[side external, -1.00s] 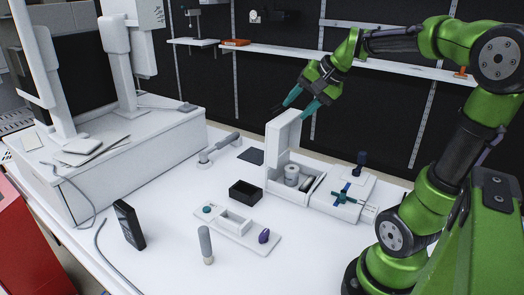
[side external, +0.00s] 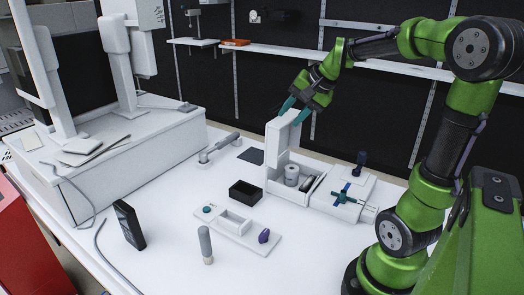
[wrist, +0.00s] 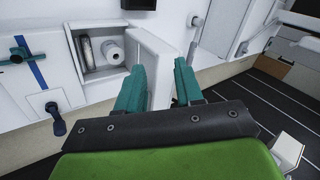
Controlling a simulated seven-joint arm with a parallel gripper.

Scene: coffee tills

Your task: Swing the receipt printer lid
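The white receipt printer (side external: 284,196) stands on the counter with its lid (side external: 281,145) raised upright. Paper rolls (side external: 291,174) sit in its open bay. In the wrist view the lid (wrist: 150,48) stands beside the bay and the rolls (wrist: 113,53). My gripper (side external: 293,111) is at the lid's upper edge, with its teal fingers apart. In the wrist view the fingers of my gripper (wrist: 160,68) are on either side of the lid's edge, with a gap showing. I cannot tell whether either finger touches the lid.
A box with a blue strap and teal cross handle (side external: 348,197) adjoins the printer's right side. A black open box (side external: 245,192) and a white tray (side external: 218,229) with small items are in front. A grey-topped cylinder (side external: 205,244) and black card reader (side external: 129,224) stand farther forward.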

